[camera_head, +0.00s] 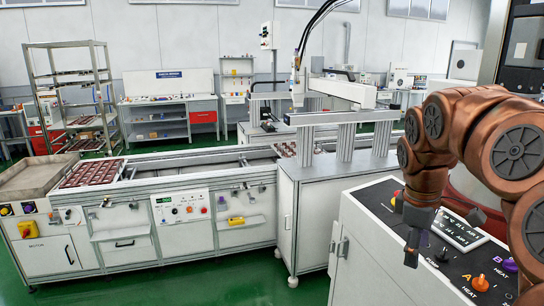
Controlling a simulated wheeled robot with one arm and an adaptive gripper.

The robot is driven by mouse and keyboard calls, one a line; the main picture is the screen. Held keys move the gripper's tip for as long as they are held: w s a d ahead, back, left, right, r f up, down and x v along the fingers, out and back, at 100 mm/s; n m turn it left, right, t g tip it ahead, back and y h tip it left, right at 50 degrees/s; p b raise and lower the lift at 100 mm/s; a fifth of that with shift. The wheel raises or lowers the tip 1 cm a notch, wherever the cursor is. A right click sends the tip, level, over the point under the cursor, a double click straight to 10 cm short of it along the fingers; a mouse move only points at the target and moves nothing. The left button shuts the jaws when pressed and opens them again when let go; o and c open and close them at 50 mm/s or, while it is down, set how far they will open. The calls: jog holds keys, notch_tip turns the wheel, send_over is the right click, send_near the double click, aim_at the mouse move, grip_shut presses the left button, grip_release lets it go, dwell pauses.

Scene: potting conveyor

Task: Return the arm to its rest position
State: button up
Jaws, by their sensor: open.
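My arm (455,130) is copper-brown and comes in from the right edge, bent so that its end points down. My gripper (443,234) is dark and hangs over the control panel (375,212) on top of the white cabinet at the lower right. Its fingers are apart and I see nothing held between them. Whether a fingertip touches the panel cannot be told from this view.
The panel carries an orange knob (480,283), a purple knob (510,265) and printed labels near my gripper. The conveyor (205,160) runs at centre left, with a tray of reddish-brown parts (92,173). The green floor (240,285) is clear in front.

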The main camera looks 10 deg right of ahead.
jog(key=s+a+f+m+y, duration=0.1)
jog(key=s+a+f, duration=0.25)
jog(key=a, duration=0.45)
jog(key=s+a+f+m, duration=0.1)
jog(key=s+a+f, duration=0.25)
jog(key=a, duration=0.45)
jog(key=s+a+f+m+g, duration=0.1)
jog(key=s+a+f+m, duration=0.3)
jog(key=s, duration=0.7)
jog(key=a+f, duration=0.2)
jog(key=a, duration=0.1)
jog(key=shift+s+a+f+m+g+y, duration=0.3)
jog(key=shift+s+f+g+y, duration=0.05)
jog(key=shift+f+g+y, duration=0.05)
jog(key=shift+c, duration=0.4)
